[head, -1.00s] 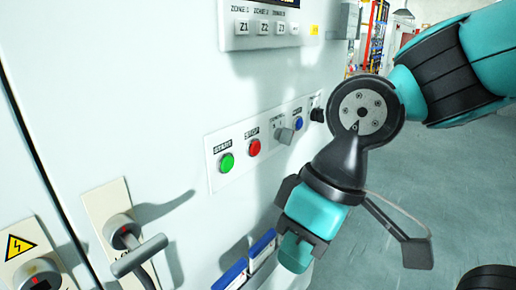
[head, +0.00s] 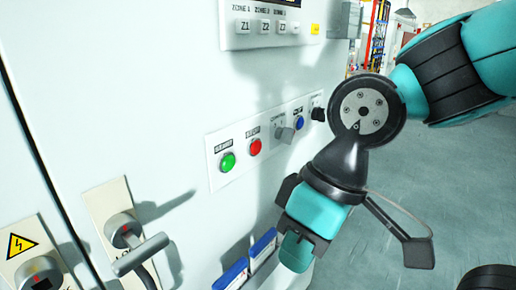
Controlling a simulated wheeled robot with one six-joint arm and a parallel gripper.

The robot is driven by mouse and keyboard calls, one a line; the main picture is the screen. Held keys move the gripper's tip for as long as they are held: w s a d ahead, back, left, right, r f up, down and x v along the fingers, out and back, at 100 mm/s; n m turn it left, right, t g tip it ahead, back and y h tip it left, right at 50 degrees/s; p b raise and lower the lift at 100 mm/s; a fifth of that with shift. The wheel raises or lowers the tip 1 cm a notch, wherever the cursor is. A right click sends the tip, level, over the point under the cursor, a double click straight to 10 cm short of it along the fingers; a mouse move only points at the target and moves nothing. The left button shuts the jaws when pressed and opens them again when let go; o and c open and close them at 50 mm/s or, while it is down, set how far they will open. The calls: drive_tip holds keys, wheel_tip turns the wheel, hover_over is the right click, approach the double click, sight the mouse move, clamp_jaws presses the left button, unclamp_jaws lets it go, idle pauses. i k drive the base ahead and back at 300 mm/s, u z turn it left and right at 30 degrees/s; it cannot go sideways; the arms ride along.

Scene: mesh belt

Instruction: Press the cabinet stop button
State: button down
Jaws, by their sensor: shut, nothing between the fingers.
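The red stop button (head: 255,147) sits on a white label panel (head: 217,176) on the cabinet (head: 110,100), under a dark label. The green start button (head: 228,162) is to its left. A grey selector knob (head: 286,134) and a blue button (head: 299,122) are to its right. My gripper (head: 296,252) is shut and empty, below and to the right of the red button, in front of the cabinet face and apart from the button. Nothing covers the red button.
A display panel with zone keys (head: 265,27) is above the buttons. A grey lever handle (head: 140,254) juts out at lower left. Blue-edged holders (head: 232,276) are on the cabinet below the buttons, close to my gripper. Open floor (head: 450,190) lies to the right.

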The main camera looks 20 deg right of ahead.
sight(256, 148)
drive_tip(key=z, duration=2.4)
drive_tip(key=k, duration=1.85)
drive_tip(key=u, duration=1.2)
drive_tip(key=i, duration=0.5)
drive_tip(key=z, duration=0.05)
